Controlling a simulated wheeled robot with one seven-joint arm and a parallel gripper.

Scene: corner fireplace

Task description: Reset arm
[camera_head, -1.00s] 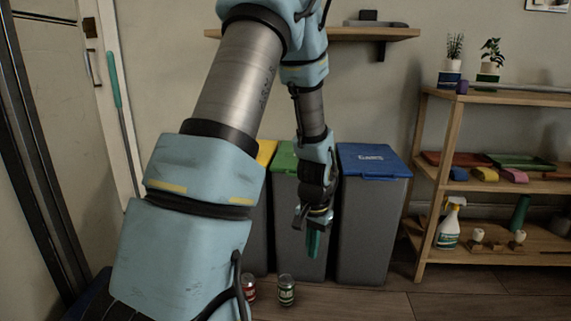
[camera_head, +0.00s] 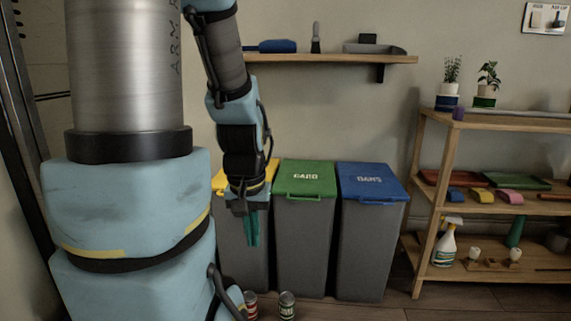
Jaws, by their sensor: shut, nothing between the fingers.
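My gripper (camera_head: 252,228) hangs at the end of my arm, pointing down, with its teal fingers together and nothing between them. It shows in front of the yellow-lidded bin (camera_head: 233,262), which it partly hides. It is apart from the floor, and whether it touches the bin cannot be told. My large arm links fill the left of the view.
A green-lidded bin (camera_head: 305,235) and a blue-lidded bin (camera_head: 372,240) stand to the right. Two cans, one red (camera_head: 250,304) and one dark green (camera_head: 286,305), are on the floor. A wall shelf (camera_head: 330,58) is above; a wooden rack (camera_head: 429,200) stands at right.

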